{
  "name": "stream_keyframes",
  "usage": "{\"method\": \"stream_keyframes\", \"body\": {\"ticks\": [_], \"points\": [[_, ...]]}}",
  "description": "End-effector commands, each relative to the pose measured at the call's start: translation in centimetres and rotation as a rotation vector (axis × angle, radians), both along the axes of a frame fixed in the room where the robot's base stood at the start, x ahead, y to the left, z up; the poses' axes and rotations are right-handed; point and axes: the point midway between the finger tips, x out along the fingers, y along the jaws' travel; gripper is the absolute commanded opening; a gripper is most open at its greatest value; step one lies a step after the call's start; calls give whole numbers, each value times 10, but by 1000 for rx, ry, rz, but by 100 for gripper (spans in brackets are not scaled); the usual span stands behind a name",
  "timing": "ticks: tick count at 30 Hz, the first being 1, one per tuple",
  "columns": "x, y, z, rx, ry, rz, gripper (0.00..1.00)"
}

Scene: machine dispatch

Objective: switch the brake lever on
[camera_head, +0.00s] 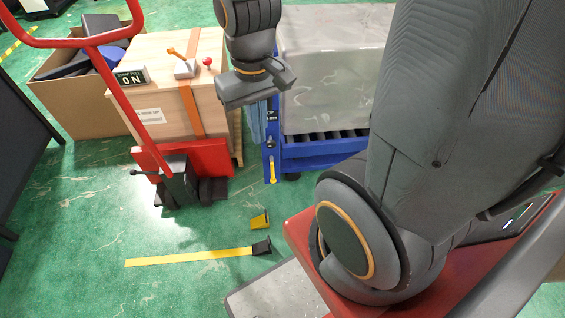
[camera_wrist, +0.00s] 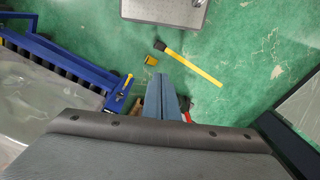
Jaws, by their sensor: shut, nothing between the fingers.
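A lever with a yellow handle (camera_head: 272,172) hangs downward on the front leg of the blue roller stand (camera_head: 320,152); it also shows in the wrist view (camera_wrist: 125,84). An orange lever (camera_head: 178,53) on a small grey base stands tilted on the wooden crate (camera_head: 160,95), beside a dark sign (camera_head: 131,77) reading "ON" in its lower line. I cannot tell from the labels which one is the brake lever. My gripper (camera_head: 257,138) points down between the crate and the stand, shut and empty. Its blue-grey fingers (camera_wrist: 161,80) are together in the wrist view, apart from the yellow handle.
A red pallet jack (camera_head: 205,158) stands before the crate. A red knob (camera_head: 208,62) is on the crate top. A large grey block (camera_head: 330,70) rests on the stand. A yellow strip (camera_head: 190,260) and a small yellow piece (camera_head: 260,221) lie on the green floor.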

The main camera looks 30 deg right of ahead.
Motion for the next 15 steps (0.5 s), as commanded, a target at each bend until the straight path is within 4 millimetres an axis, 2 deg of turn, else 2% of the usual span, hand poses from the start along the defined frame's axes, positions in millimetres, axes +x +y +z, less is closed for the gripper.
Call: {"method": "stream_keyframes", "body": {"ticks": [15], "points": [[2, 0, -4, -2, 2, -1, 0]]}}
